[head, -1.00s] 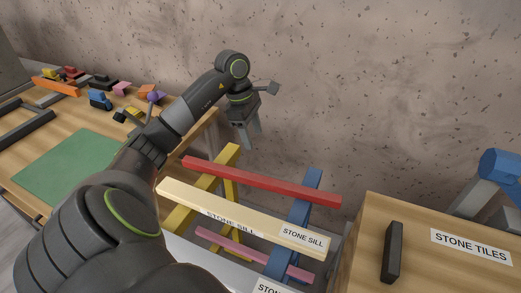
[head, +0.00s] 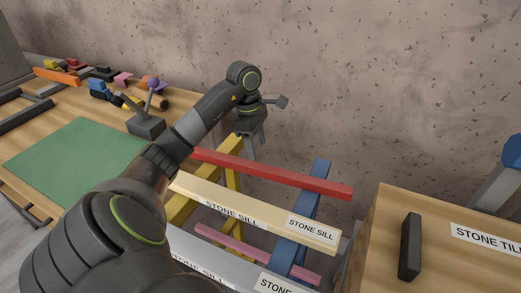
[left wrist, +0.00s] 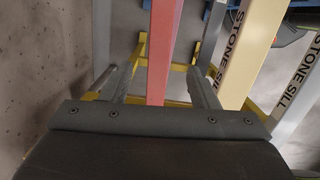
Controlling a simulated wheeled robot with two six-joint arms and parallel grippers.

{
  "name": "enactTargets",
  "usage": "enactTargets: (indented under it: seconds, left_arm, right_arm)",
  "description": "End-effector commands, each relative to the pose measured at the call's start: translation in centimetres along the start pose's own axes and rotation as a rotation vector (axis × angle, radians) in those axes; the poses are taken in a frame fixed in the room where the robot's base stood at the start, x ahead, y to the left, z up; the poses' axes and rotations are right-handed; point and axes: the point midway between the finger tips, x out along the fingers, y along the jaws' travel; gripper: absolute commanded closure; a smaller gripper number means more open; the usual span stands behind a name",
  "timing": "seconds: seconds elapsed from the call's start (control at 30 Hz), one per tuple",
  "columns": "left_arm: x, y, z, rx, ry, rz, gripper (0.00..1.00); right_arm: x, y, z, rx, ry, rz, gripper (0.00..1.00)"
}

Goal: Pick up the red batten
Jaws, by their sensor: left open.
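The red batten (head: 290,176) is a long straight bar that lies across the yellow trestle (head: 233,178) and the blue trestle (head: 300,222), behind a cream stone sill. My left gripper (head: 250,150) is open and points down at the left part of the batten, where its fingertips are partly hidden. In the left wrist view the red batten (left wrist: 161,48) runs lengthwise between the two open fingers of the gripper (left wrist: 158,82). I see gaps at both sides, and no clear contact. My right gripper is not in view.
The cream stone sill (head: 265,212) lies parallel in front of the batten. A pink bar (head: 250,254) sits lower between the trestles. A wooden box labelled stone tiles (head: 380,230) stands right. A bench with a green mat (head: 75,155) and small parts is left. The wall is behind.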

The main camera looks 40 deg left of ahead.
Motion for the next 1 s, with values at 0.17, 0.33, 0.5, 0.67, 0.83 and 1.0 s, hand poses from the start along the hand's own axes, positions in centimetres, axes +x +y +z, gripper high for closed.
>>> enactTargets:
  seconds: [0.17, 0.33, 0.5, 0.67, 0.83, 1.0]
  left_arm:
    - [2.2, 0.0, 0.0, 0.001, -0.001, 0.0, 0.45]
    - [3.0, 0.0, 0.0, 0.001, -0.001, -0.001, 0.45]
    - [5.3, 0.1, -0.1, 0.0, -0.001, -0.001, 0.45]
    - [6.8, 0.1, -0.1, 0.0, -0.001, 0.0, 0.45]
    - [7.4, 0.1, -0.1, 0.0, -0.001, 0.0, 0.45]
    - [7.3, 0.1, 0.0, 0.0, -0.001, 0.0, 0.45]
  right_arm:
    - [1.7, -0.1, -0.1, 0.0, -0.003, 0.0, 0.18]
    - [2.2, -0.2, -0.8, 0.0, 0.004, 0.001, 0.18]
    - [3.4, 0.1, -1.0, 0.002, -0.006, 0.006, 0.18]
    - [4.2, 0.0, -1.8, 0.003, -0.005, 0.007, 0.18]
    - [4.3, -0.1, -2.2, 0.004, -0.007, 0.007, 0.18]
    - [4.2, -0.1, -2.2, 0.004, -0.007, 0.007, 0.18]
